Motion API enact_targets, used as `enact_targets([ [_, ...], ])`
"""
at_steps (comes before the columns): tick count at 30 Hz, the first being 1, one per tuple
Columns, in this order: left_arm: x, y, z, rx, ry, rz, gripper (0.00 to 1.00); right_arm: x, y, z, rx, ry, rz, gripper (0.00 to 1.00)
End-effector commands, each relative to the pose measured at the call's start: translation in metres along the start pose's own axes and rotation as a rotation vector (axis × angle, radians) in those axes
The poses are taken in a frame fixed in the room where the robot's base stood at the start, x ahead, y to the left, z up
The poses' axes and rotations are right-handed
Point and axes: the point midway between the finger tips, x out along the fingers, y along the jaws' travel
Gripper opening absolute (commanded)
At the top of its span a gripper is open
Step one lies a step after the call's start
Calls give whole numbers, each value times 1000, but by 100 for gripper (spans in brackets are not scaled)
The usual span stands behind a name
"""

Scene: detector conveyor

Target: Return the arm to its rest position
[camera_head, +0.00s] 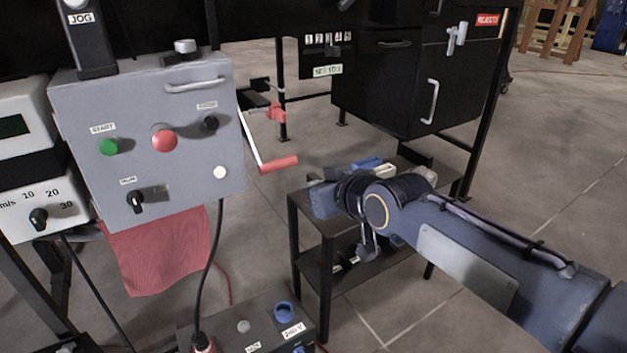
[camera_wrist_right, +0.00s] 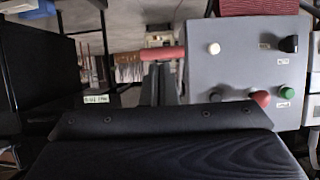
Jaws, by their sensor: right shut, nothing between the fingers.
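My right arm (camera_head: 470,245) comes in from the right in the head view, bent at a dark round joint, with its wrist over a small black side table (camera_head: 312,230). My right gripper (camera_wrist_right: 159,84) shows in the wrist view as two dark fingers close together, shut and empty. In the head view its fingertips cannot be made out. The red crank handle (camera_head: 279,164) hangs left of the wrist, with a gap between them; it also shows beyond the fingertips in the wrist view (camera_wrist_right: 160,53). My left gripper is out of view.
A grey control box (camera_head: 185,95) with a green button (camera_head: 108,147) and red button (camera_head: 165,140) stands left. A red cloth (camera_head: 160,250) hangs below it. A black cabinet (camera_head: 375,85) stands behind the side table. A dark box (camera_head: 260,325) lies in front. Floor at right is open.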

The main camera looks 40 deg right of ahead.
Motion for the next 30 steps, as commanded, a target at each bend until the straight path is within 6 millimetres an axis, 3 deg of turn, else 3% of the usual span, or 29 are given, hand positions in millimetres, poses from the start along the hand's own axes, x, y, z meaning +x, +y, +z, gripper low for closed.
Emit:
enact_targets([
  [13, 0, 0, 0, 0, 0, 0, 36, 0, 0, 0, 0, -1, -1, 0],
  [16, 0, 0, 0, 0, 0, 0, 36, -2, -5, 10, 14, -29, -14, 0],
  [20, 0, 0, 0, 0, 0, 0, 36, -15, -28, 54, 72, -154, -75, 0],
  [24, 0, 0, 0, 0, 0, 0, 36, -37, -59, 113, 145, -331, -160, 0],
  [30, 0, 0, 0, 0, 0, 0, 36, -70, -94, 178, 214, -542, -260, 0],
])
